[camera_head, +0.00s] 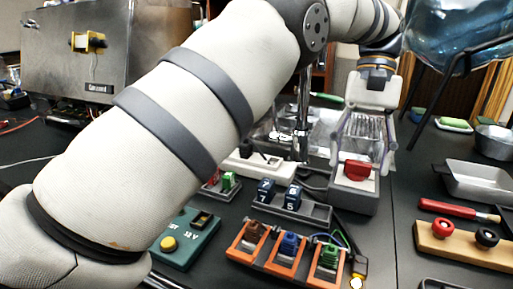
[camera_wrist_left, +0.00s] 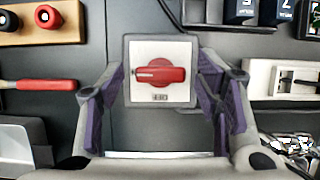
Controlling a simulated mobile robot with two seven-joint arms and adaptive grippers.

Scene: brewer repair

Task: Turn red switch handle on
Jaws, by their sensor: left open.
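The red switch handle (camera_head: 357,170) sits on a white plate on top of a grey switch box (camera_head: 353,198) in the head view. In the left wrist view the red handle (camera_wrist_left: 158,74) lies crosswise on its white plate, between my fingers. My left gripper (camera_head: 362,155) is open above the switch box. In the left wrist view its purple-padded fingers (camera_wrist_left: 164,100) stand on either side of the box, apart from the handle. Small marks on the plate below the handle are too small to read. My right gripper is not in view.
A wooden block with red and black knobs (camera_head: 465,243) and a red-handled tool (camera_head: 458,210) lie to the right. Orange-framed modules (camera_head: 287,255) and a tray with dark number blocks (camera_head: 290,205) stand to the left. A green box (camera_head: 184,243) stands further left.

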